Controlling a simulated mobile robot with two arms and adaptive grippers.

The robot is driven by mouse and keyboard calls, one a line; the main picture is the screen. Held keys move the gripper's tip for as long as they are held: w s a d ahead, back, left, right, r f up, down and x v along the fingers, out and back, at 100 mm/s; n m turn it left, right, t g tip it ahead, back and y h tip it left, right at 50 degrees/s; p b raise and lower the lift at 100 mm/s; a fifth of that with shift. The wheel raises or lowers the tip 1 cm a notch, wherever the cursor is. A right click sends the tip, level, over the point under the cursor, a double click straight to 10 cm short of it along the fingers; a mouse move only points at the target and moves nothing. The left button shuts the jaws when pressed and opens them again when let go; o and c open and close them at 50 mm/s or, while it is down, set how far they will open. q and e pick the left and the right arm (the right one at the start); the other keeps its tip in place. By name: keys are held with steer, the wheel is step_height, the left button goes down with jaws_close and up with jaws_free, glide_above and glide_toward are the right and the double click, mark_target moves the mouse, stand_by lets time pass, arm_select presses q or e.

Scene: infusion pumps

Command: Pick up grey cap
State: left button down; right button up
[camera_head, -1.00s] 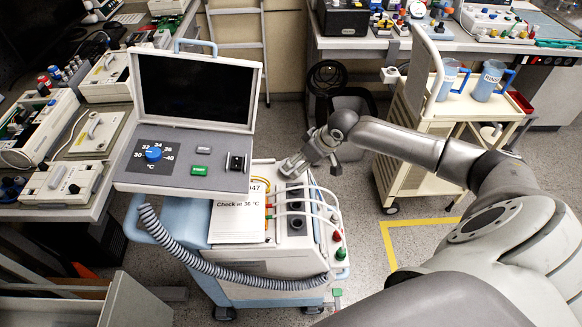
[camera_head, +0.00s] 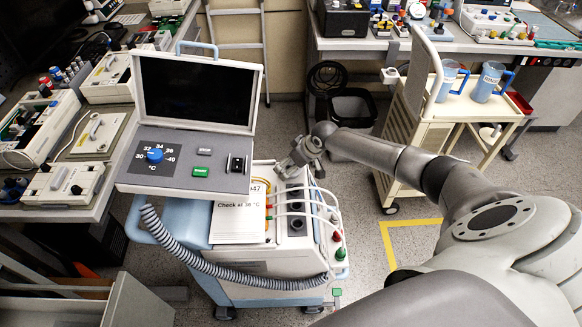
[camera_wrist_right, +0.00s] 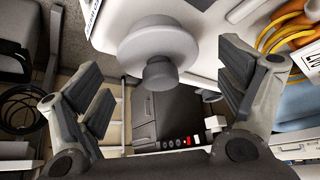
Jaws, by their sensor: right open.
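In the right wrist view a grey cap (camera_wrist_right: 158,48), a wide round disc with a smaller knob, sits on a pale housing between my right gripper's fingers. My right gripper (camera_wrist_right: 164,92) is open and empty; the fingers stand apart on either side of the cap, with no contact that I can see. In the head view my right gripper (camera_head: 291,166) is over the back part of the pump cart's top (camera_head: 262,168) and hides the cap there. My left gripper is not in view.
The cart carries a raised screen (camera_head: 194,90), a control panel (camera_head: 186,158), a paper card (camera_head: 238,218) and a grey corrugated hose (camera_head: 215,272). Pale tubes arch over its top near the gripper. A cream trolley (camera_head: 432,135) with blue jugs stands to the right.

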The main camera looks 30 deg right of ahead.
steer(key=shift+x, duration=0.85)
steer(key=shift+s, duration=0.1)
steer(key=c, duration=1)
steer(key=shift+r, duration=0.15)
